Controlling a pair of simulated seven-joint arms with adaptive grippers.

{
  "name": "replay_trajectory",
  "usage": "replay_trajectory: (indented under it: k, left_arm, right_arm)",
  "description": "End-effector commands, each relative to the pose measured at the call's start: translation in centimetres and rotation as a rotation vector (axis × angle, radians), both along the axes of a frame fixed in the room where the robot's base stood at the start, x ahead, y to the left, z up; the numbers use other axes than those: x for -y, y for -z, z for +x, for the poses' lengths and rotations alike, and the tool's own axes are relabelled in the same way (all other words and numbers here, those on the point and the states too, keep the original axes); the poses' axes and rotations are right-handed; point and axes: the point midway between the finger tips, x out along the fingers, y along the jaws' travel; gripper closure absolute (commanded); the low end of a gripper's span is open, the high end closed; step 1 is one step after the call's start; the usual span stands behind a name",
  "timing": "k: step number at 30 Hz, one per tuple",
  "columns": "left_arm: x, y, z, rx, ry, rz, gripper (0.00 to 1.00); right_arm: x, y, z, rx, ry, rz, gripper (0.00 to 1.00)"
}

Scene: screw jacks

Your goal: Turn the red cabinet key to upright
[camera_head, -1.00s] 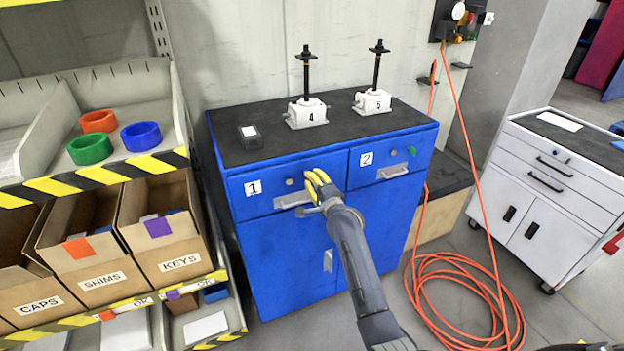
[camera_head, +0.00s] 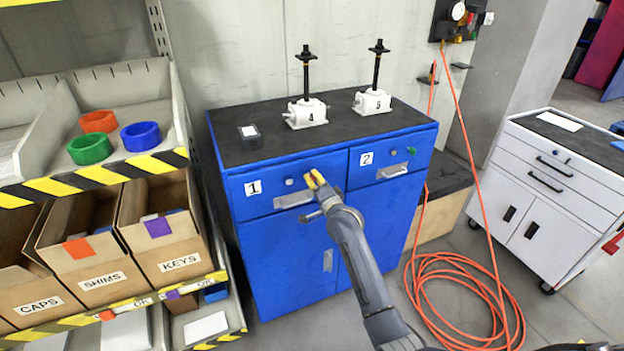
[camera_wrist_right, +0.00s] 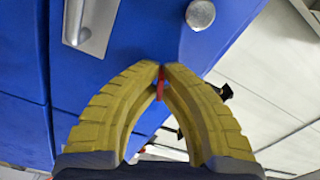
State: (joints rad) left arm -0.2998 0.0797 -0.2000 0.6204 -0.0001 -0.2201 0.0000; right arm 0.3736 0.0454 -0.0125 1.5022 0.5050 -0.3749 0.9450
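My right gripper (camera_head: 311,180) is at the front of drawer 1 of the blue cabinet (camera_head: 283,258), close to the drawer's right side. Its yellow fingers have their tips together. In the right wrist view a small red piece, the red key (camera_wrist_right: 160,84), shows between the fingertips of the gripper (camera_wrist_right: 161,68). It looks pinched there, and most of it is hidden by the fingers. The key cannot be made out in the head view. My left gripper is not in view.
The drawer 1 handle (camera_head: 294,199) and a round metal knob (camera_head: 290,182) are beside the gripper; the knob also shows in the wrist view (camera_wrist_right: 201,13). Two screw jacks (camera_head: 305,112) (camera_head: 372,101) stand on top. An orange hose (camera_head: 455,290) lies on the floor at right.

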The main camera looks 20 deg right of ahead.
Motion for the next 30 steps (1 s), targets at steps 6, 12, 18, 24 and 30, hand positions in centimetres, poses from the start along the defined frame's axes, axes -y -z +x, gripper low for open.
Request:
replay_trajectory:
  k: [6, 12, 18, 24, 30]
  left_arm:
    - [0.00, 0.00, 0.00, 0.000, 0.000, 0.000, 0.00]
    - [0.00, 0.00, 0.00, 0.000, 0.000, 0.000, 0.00]
    - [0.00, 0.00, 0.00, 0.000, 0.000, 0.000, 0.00]
    - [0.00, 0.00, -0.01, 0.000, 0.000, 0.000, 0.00]
    - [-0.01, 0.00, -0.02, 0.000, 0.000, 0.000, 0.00]
  right_arm:
    - [0.00, -0.01, 0.01, 0.025, 0.000, -0.206, 1.00]
    - [0.02, -0.01, 0.01, 0.048, -0.001, -0.395, 1.00]
    - [-0.01, -0.02, 0.01, 0.072, 0.000, -0.583, 1.00]
    - [0.01, -0.04, 0.02, 0.096, 0.000, -0.768, 1.00]
    - [0.01, -0.03, 0.01, 0.116, 0.000, -0.934, 1.00]
